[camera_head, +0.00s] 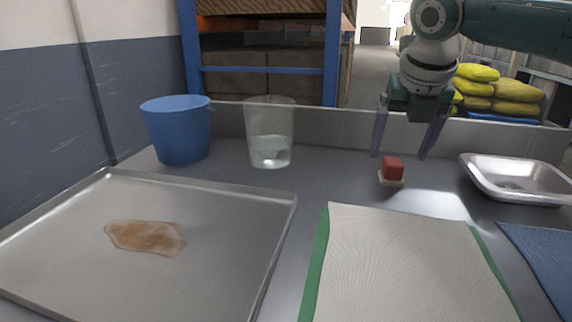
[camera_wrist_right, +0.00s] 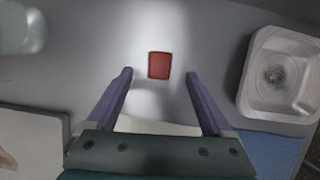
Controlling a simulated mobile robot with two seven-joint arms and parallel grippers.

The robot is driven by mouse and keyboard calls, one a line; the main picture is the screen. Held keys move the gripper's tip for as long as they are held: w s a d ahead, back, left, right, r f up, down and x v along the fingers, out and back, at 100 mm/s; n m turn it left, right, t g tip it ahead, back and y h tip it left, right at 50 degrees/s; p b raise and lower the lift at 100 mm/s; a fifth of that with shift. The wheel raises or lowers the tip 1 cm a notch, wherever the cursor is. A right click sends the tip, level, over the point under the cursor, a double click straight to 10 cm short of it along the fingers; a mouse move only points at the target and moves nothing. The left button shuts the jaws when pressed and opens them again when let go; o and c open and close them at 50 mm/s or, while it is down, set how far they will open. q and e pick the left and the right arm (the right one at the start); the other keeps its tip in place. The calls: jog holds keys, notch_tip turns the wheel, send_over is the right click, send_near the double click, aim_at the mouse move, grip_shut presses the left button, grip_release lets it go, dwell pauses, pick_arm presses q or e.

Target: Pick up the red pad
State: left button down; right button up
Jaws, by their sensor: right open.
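The red pad (camera_head: 392,164) is a small red block on a pale base, standing on the grey counter toward the back right. It also shows in the right wrist view (camera_wrist_right: 159,65), seen from above, a little beyond the fingertips and between their lines. My right gripper (camera_head: 400,155) is open and empty, pointing down, with its two purple fingers around and above the pad in the head view. In the wrist view its fingertips (camera_wrist_right: 160,73) are apart, one on each side, not touching the pad. My left gripper is not in view.
A metal tray with a brown stain (camera_head: 215,270) lies at left. A blue bucket (camera_head: 178,130) and a clear cup with liquid (camera_head: 270,130) stand behind it. A cream mat with green edges (camera_head: 400,250) is in front, a silver dish (camera_head: 515,180) and blue cloth (camera_head: 545,255) at right.

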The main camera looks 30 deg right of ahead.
aim_at(395, 161)
jog(key=b+x, duration=0.1)
jog(key=x, duration=0.4)
jog(key=shift+w, duration=0.1)
jog(key=shift+c, duration=0.2)
grip_shut()
dwell(0.4)
